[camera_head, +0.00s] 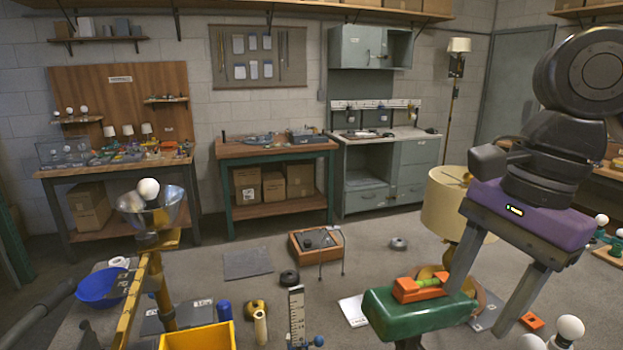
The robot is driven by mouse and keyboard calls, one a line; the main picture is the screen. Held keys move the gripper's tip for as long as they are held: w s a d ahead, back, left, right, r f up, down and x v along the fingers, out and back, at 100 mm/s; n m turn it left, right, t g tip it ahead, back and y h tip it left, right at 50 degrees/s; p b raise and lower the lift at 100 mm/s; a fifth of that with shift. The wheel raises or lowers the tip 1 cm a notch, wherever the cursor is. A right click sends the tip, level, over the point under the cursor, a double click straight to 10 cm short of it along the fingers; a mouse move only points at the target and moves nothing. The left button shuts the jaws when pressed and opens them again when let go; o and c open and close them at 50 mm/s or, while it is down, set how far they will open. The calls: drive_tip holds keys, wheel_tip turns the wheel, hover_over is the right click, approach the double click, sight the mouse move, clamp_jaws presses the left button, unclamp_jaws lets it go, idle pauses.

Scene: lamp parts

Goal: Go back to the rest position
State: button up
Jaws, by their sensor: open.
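My gripper (478,312) is at the right of the head view, with a purple body and two long grey fingers pointing down and to the left. The fingers are spread wide and nothing is held between them. A green stand (420,316) with an orange fixture (421,290) on top is just left of the fingertips. I cannot tell whether the fingers touch the stand. A cream lampshade (447,208) stands behind the fingers, partly hidden by one of them.
A yellow bin (197,338), a blue bowl (100,287) and a metal bowl with a white bulb (148,190) are at the left. White bulbs (571,327) stand at lower right. Workbenches (275,150) line the back wall. Some grey floor (380,270) in the middle is bare.

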drive_tip(key=w+a+r+n+t+y, duration=0.6)
drive_tip(key=w+a+n+t, duration=0.15)
drive_tip(key=w+a, duration=0.3)
wheel_tip(320, 180, up, 8)
drive_tip(key=w+n+t+y, duration=0.2)
drive_tip(key=n+t+y, duration=0.2)
drive_tip(key=t+y, duration=0.25)
drive_tip(key=s+d+f+m+t+h, duration=0.3)
drive_tip(key=s+d+f+t+h, duration=0.25)
drive_tip(key=f+h, duration=0.35)
drive_tip(key=s+d+f+m+t+h, duration=0.4)
drive_tip(key=s+d+f+h, duration=0.3)
drive_tip(key=f, duration=0.3)
drive_tip(key=s+f+n+g, duration=0.4)
drive_tip(key=s+f, duration=0.7)
drive_tip(key=s, duration=0.3)
drive_tip(key=s+a+f+n+g+y, duration=0.1)
drive_tip(key=s+f+n+g, duration=0.3)
drive_tip(key=s+f, duration=0.7)
drive_tip(key=s+g, duration=0.1)
drive_tip(key=s, duration=0.3)
drive_tip(key=shift+s+a, duration=0.2)
drive_tip(key=shift+a, duration=0.1)
drive_tip(key=shift+y, duration=0.25)
